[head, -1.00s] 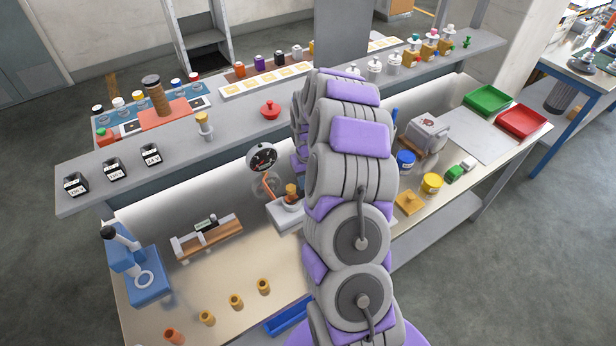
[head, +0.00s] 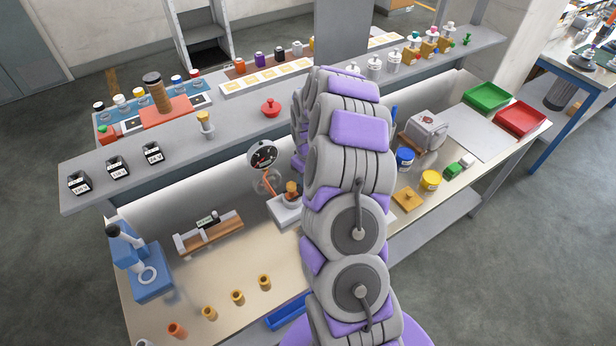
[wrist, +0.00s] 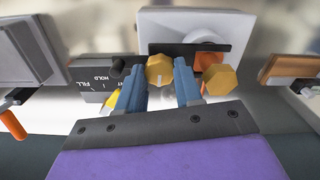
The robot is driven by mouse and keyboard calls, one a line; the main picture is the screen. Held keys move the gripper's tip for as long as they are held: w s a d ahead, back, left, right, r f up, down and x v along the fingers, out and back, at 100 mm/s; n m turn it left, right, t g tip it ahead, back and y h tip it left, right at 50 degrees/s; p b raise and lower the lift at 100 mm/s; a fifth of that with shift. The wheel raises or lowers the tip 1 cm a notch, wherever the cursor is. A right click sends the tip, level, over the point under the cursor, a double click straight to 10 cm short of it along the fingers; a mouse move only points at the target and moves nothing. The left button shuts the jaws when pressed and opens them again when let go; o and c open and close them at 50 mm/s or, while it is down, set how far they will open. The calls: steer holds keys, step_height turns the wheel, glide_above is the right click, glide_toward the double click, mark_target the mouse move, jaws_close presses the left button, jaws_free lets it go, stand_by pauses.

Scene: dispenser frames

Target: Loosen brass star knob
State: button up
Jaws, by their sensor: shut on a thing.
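In the wrist view, a small brass-coloured knob (wrist: 160,70) with a pale mark on its face sits between the two blue fingers of my gripper (wrist: 160,75). The fingers are shut on its sides. A second, faceted brass knob (wrist: 219,79) stands just to the right, outside the fingers, with an orange part behind it. A dark plate (wrist: 190,49) and a pale block (wrist: 200,22) lie behind the knobs. The star shape of the held knob is hard to make out. In the head view my arm hides the gripper and the held knob.
A dark panel lettered HOLD and FILL (wrist: 95,78) is close left of the fingers. A wooden-topped part (wrist: 292,67) is at the right. In the head view, a round gauge (head: 262,155) stands left of my arm, below the grey shelf (head: 235,137). Several brass cylinders stand front left.

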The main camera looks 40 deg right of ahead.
steer(key=shift+w, duration=0.1)
steer(key=o, duration=1)
steer(key=shift+d, duration=0.1)
steer(key=shift+o, duration=0.2)
step_height(320, 180, up, 17)
steer(key=p, duration=0.1)
steer(key=shift+r, duration=0.15)
